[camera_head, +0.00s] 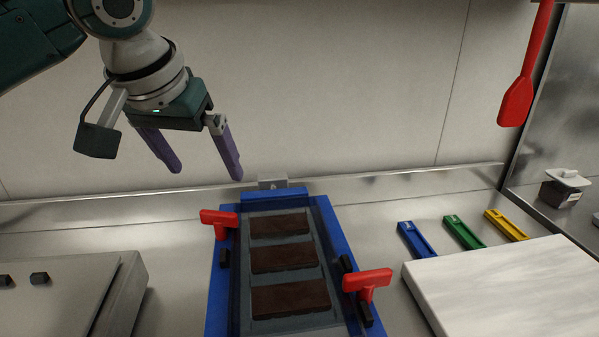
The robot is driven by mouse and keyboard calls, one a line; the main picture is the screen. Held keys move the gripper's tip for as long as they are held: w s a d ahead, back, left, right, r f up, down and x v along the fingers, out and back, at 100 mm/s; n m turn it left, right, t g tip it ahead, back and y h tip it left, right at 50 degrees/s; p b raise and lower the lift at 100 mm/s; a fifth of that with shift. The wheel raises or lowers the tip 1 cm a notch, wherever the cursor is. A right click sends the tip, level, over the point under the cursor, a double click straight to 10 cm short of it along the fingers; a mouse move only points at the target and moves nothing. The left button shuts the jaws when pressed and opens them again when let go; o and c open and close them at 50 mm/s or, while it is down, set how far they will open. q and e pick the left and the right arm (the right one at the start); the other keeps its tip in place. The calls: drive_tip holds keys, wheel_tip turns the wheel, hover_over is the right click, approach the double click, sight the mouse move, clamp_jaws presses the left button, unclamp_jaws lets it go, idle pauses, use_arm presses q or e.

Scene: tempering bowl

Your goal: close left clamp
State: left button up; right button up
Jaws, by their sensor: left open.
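The left clamp has a red handle (219,221) at the left edge of a blue mould frame (216,305). Its handle sticks out to the left, with a black block (224,258) just below it. The right clamp has a red handle (367,282) on the frame's right side, over a black block. The frame holds a grey mould with three brown bars (284,259). My left gripper (205,173) has purple fingers spread apart, with nothing between them. It hangs above and behind the left clamp, apart from it. My right gripper does not show.
A grey box-like appliance (75,290) with dark knobs stands at left. A pale slab (510,290) lies at right, with blue (416,240), green (463,232) and yellow (505,225) holders behind it. A red spatula (517,100) hangs at upper right. The wall is close behind.

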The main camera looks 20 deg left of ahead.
sight(217, 213)
use_arm(q)
drive_tip(key=shift+g, duration=0.4)
drive_tip(key=x, duration=0.3)
drive_tip(key=s+x, duration=0.1)
drive_tip(key=x, duration=0.5)
drive_tip(key=shift+s+d+f+b, duration=0.1)
drive_tip(key=shift+f+b, duration=0.1)
drive_tip(key=shift+f, duration=0.15)
drive_tip(key=shift+s+d+f+b, duration=0.1)
drive_tip(key=shift+f+b, duration=0.1)
drive_tip(key=shift+f, duration=0.1)
drive_tip(key=c, duration=1.2)
drive_tip(key=n+p, duration=0.2)
drive_tip(key=p, duration=0.1)
drive_tip(key=shift+d+r+n+p, duration=0.15)
drive_tip(key=shift+r+n+p, duration=0.15)
drive_tip(key=shift+r, duration=0.05)
drive_tip(key=shift+c, duration=0.2)
drive_tip(key=shift+f+n+g+y+p, duration=0.2)
drive_tip(key=shift+n+g+y+p, duration=0.3)
drive_tip(key=shift+n, duration=0.5)
drive_tip(key=shift+f, duration=0.15)
